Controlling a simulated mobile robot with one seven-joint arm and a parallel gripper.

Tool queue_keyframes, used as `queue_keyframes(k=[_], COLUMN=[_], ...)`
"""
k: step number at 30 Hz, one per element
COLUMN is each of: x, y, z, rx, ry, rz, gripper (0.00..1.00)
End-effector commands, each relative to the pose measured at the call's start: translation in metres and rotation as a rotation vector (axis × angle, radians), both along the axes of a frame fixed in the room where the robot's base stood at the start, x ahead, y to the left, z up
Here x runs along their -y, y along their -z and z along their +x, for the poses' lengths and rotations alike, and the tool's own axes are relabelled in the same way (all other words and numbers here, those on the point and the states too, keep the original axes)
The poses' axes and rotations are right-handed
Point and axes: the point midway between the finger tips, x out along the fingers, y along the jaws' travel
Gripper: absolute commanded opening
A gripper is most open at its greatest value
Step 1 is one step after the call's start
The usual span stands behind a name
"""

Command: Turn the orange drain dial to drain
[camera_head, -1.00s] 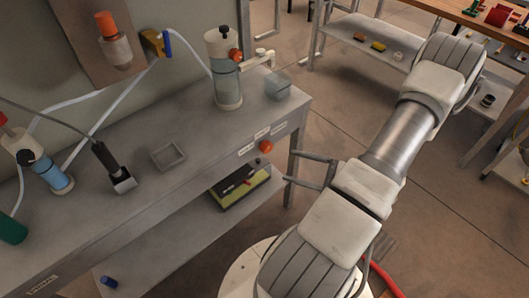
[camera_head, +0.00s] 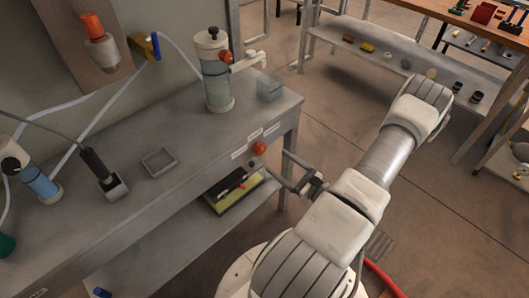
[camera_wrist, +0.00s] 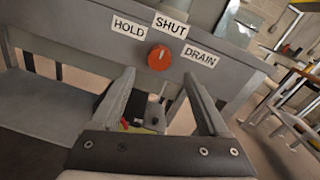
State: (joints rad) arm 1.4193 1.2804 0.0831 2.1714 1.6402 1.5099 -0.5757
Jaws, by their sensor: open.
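The orange drain dial (camera_wrist: 159,57) sits on the front edge of the grey bench, below labels HOLD (camera_wrist: 129,28), SHUT (camera_wrist: 170,26) and DRAIN (camera_wrist: 201,56). A pale mark on the dial's face points up toward SHUT. In the head view the dial (camera_head: 260,148) is just left of my gripper (camera_head: 283,171). My gripper also shows in the wrist view (camera_wrist: 159,80); its two fingers are apart with nothing between them. The dial appears beyond the fingertips, between and above them. I cannot tell the exact gap, but no finger visibly touches it.
A clear cylinder (camera_head: 217,85) with an orange valve and spout stands on the bench (camera_head: 130,205) above the dial. A clear cup (camera_head: 270,88) sits under the spout. A black-and-yellow box (camera_head: 234,190) lies on the lower shelf.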

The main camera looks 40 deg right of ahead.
Motion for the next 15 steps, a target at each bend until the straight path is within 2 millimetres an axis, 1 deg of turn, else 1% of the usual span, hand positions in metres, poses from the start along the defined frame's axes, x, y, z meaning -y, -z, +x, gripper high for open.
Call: queue_keyframes(k=[1,6,10,15], x=[-0.003,-0.007,-0.008,-0.009], y=[0.000,0.000,0.000,0.000], z=[0.012,0.043,0.060,0.069], rx=[0.001,0.001,0.000,-0.001], ry=[-0.004,-0.003,-0.002,0.000], rz=[0.000,0.000,0.000,0.000], gripper=[0.78,0.78,0.78,0.78])
